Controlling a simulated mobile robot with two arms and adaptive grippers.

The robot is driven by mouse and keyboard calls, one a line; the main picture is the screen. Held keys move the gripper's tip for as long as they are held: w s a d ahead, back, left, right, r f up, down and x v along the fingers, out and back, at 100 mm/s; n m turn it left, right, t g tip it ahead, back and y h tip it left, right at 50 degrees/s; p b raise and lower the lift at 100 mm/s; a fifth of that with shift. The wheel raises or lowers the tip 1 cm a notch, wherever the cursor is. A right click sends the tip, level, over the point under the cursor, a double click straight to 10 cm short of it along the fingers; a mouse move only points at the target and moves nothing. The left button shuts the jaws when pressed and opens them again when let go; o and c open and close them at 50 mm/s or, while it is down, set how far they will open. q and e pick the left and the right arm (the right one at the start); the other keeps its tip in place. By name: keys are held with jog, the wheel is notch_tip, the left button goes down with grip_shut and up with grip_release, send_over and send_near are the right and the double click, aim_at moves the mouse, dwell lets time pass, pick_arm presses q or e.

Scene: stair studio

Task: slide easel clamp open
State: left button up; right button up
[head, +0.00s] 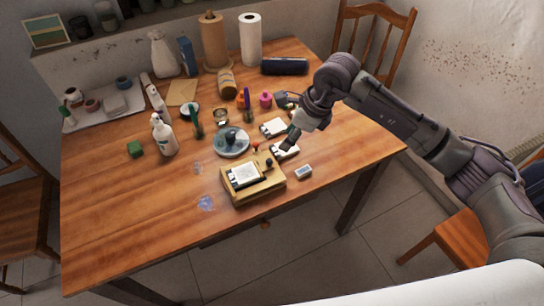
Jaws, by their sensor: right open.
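My right gripper (288,145) is open and empty, just behind and right of the easel, above a white card (286,152). It appears apart from the easel. My left gripper is not in view.
A small grey-white block (304,172) lies right of the easel. A plate (232,141) stands behind it, with spray bottles (163,135) to the left. Paper rolls (250,40) and a black case (284,66) stand at the back. The table's front left (120,225) is clear.

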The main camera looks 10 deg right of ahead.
aim_at(271, 160)
jog(key=p+x, duration=0.1)
jog(key=x, duration=1)
jog(key=shift+a+f+p, duration=0.25)
jog(key=shift+f+p, duration=0.1)
grip_shut()
